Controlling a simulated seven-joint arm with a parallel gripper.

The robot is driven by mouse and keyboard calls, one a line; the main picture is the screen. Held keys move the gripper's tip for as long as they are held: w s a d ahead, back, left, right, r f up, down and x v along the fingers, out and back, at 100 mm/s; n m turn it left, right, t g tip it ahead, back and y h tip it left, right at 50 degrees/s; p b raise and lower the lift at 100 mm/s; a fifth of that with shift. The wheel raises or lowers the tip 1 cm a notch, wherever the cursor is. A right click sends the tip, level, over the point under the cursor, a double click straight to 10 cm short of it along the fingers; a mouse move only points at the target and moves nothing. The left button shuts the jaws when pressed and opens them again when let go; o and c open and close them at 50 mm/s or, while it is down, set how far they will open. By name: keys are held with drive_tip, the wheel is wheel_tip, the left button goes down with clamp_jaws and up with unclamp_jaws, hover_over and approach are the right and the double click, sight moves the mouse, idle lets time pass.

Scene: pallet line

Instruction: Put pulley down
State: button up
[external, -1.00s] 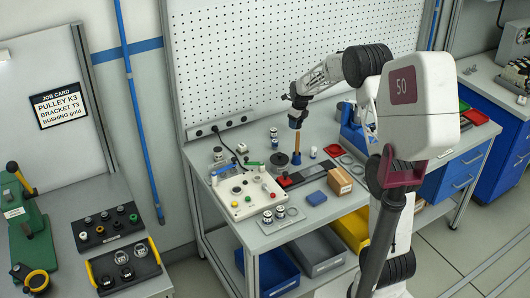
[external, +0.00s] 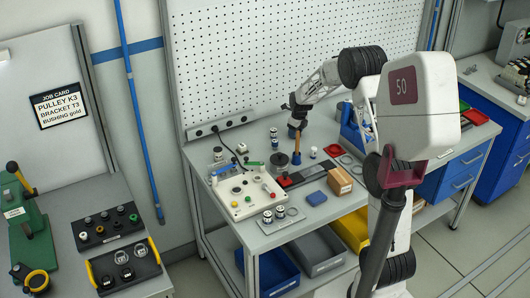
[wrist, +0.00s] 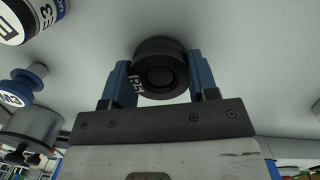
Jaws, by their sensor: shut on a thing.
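My gripper (wrist: 155,80) is shut on a dark round pulley (wrist: 158,68), with one blue finger on each side of it. Pale characters show on the pulley's lower left, too unclear to read for sure. In the external view my gripper (external: 296,132) points down over the back part of the grey workbench (external: 240,150). The pulley cannot be made out there. Plain grey surface lies behind the pulley in the wrist view; whether the pulley touches it cannot be told.
A brown upright handle (external: 297,146) stands just under or in front of my gripper in the external view. A dark disc (external: 279,159) lies beside it. In the wrist view, a labelled white-and-black cylinder (wrist: 32,18), a blue spool (wrist: 24,86) and a grey cylinder (wrist: 32,128) stand left.

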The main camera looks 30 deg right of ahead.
drive_tip(key=shift+f, duration=0.2)
drive_tip(key=o, duration=1)
drive_tip(key=shift+r, duration=0.1)
drive_tip(key=r, duration=0.4)
drive_tip(key=s+r, duration=0.1)
drive_tip(key=r, duration=0.7)
drive_tip(key=shift+s+d, duration=0.15)
drive_tip(key=shift+d, duration=0.15)
